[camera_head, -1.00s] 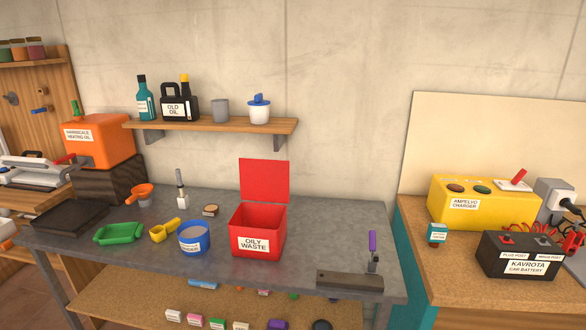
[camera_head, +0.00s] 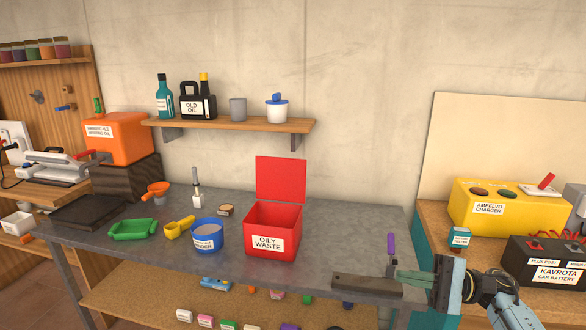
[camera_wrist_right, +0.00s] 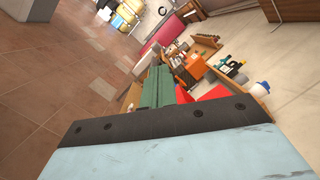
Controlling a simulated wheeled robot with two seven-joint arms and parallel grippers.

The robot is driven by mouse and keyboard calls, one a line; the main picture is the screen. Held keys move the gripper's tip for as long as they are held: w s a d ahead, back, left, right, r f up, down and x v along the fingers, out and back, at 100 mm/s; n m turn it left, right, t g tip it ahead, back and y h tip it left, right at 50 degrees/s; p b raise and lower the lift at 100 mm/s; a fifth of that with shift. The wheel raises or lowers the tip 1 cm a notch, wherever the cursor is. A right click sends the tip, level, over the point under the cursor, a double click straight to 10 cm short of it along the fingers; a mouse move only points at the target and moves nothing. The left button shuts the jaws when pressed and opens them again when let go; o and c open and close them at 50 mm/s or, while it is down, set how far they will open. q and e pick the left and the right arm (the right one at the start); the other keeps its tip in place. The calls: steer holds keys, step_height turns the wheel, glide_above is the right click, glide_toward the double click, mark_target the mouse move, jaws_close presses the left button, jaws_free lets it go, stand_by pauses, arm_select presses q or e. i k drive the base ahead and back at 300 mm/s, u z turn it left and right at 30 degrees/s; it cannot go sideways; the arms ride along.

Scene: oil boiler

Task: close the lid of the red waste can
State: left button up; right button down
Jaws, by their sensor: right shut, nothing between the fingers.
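The red waste can (camera_head: 272,230), labelled OILY WASTE, stands upright on the grey table. Its red lid (camera_head: 281,179) is open and stands up at the can's back edge. My right gripper (camera_head: 400,277) comes in from the lower right of the head view, low by the table's right front part. It is to the right of the can, apart from it, shut and empty. In the right wrist view its fingers (camera_wrist_right: 156,88) are together, and a red part of the can (camera_wrist_right: 213,94) shows beyond them, partly hidden. My left gripper is not in view.
A blue tub (camera_head: 207,236) stands left of the can. A wall shelf (camera_head: 225,124) is above the table. The tabletop right of the can is mostly clear.

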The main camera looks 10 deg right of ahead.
mark_target(277, 178)
steer(key=i, duration=2)
